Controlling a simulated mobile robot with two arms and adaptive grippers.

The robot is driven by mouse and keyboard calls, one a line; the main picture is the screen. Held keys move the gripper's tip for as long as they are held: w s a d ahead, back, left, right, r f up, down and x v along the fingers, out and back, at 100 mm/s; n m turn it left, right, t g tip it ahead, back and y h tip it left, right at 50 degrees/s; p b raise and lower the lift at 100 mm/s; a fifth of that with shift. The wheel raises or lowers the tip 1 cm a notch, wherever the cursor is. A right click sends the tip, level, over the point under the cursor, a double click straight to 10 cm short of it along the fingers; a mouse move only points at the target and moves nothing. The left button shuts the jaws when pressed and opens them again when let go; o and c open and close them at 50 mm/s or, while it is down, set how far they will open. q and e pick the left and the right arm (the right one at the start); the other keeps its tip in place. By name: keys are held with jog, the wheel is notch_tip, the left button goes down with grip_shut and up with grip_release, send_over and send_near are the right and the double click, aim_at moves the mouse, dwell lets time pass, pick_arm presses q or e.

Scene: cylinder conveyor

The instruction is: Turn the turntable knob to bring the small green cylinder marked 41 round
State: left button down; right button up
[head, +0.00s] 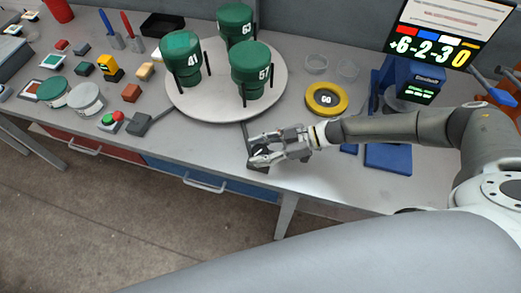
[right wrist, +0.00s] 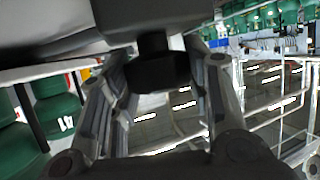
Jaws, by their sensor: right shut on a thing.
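The round pale turntable (head: 215,103) stands on the grey bench and carries three green cylinders. The cylinder marked 41 (head: 184,60) is at its left, 63 (head: 236,22) at the back and 57 (head: 250,72) at the front right. My right gripper (head: 258,150) is at the bench's front edge, shut on the dark turntable knob (head: 260,168). In the right wrist view the black knob (right wrist: 158,72) sits between the two fingers (right wrist: 158,100). The fingers partly hide the knob in the head view. My left gripper is not in view.
A yellow ring (head: 326,98) and a blue device (head: 410,85) stand right of the turntable. A button box (head: 110,121), grey and green discs and small blocks fill the bench's left. A display (head: 440,35) stands at back right. Dark posts rise beside the cylinders.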

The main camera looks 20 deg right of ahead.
jog(key=shift+w+n+g+b, duration=0.1)
jog(key=shift+n+g+b, duration=0.6)
jog(key=shift+n+g, duration=0.7)
jog(key=shift+n+g+b, duration=0.75)
jog(key=shift+n+g, duration=0.05)
jog(key=shift+g, duration=0.3)
jog(key=shift+n+g, duration=0.3)
jog(key=shift+g, duration=0.1)
jog(key=o, duration=1)
jog(key=shift+a, duration=0.1)
jog(key=shift+c, duration=0.2)
jog(key=shift+d+r, duration=0.1)
jog(key=shift+d, duration=0.15)
jog(key=v, duration=1.1)
jog(key=shift+d, duration=0.3)
jog(key=shift+a, duration=0.1)
